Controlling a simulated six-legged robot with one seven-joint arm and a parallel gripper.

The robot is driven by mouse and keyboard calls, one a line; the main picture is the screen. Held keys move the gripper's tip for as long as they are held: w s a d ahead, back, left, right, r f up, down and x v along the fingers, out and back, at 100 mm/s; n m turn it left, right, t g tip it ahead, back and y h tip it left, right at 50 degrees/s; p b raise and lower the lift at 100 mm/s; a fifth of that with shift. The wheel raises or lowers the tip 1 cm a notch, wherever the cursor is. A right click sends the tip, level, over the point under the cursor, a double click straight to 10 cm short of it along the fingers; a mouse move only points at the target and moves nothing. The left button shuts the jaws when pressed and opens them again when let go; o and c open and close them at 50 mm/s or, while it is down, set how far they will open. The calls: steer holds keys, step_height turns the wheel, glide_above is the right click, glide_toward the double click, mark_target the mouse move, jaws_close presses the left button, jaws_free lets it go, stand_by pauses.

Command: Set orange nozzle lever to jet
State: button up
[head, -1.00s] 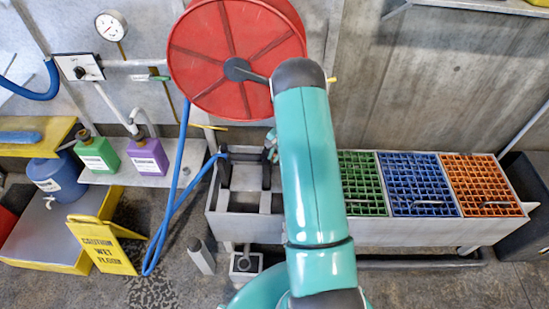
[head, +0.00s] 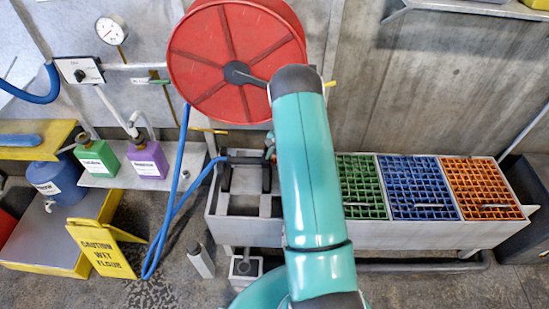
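The blue hose (head: 186,198) ends in a dark nozzle (head: 245,160), which lies level across two black supports over the left bay of the grey trough. I cannot make out an orange lever on the nozzle; its right end is hidden by my arm. My teal arm comes up from the bottom middle and blocks the view there. A small teal and dark part, seemingly of my gripper (head: 269,148), shows at the arm's left edge, by the nozzle's right end. Its fingers are too small and hidden to tell whether they are open or touching the nozzle.
A red hose reel (head: 205,45) is above the trough (head: 440,233). Green (head: 360,180), blue (head: 405,170) and orange (head: 480,180) grates fill its right bays. Green (head: 97,160) and purple (head: 148,161) jugs and a yellow wet-floor sign (head: 95,248) stand left.

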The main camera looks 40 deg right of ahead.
steer(key=v, duration=1.3)
steer(key=shift+d+r, duration=0.15)
steer(key=shift+r, duration=0.05)
